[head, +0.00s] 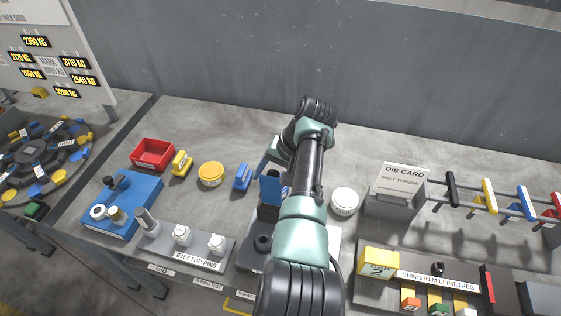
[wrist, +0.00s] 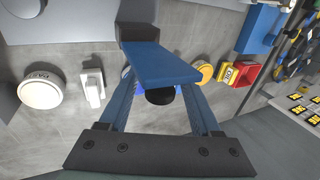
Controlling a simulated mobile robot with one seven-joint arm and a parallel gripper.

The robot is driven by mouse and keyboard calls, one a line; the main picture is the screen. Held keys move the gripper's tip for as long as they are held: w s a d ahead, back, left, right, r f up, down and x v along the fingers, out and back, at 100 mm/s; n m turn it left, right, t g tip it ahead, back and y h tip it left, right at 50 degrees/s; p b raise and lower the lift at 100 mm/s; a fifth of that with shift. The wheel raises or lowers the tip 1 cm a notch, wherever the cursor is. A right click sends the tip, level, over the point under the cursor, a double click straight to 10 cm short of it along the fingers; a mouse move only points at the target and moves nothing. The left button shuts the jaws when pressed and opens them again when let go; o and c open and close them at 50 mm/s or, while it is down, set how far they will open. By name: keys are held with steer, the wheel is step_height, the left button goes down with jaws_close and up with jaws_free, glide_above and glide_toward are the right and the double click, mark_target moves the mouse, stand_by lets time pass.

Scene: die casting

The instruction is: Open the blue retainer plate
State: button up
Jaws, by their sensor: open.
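The blue retainer plate (head: 270,187) stands raised on a dark fixture (head: 254,257) at the middle of the bench, partly hidden by my arm. In the wrist view the plate (wrist: 160,66) stretches out from a dark block (wrist: 138,32), in front of my fingertips. A black knob (wrist: 160,97) shows just below the plate, between the fingers. My gripper (wrist: 160,88) is open, one finger on either side of the knob. I cannot tell whether the fingers touch the plate. In the head view my gripper is mostly hidden behind my arm.
A blue clamp-like block (head: 243,178), yellow disc (head: 211,174), yellow block (head: 181,163) and red tray (head: 152,155) lie left of the gripper. A white round button (head: 344,201) and the die card stand (head: 397,190) are at right. The back of the bench is mostly clear.

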steer(key=b+v, duration=0.1)
steer(key=v, duration=1)
steer(key=shift+r, duration=0.4)
steer(key=shift+d, duration=0.15)
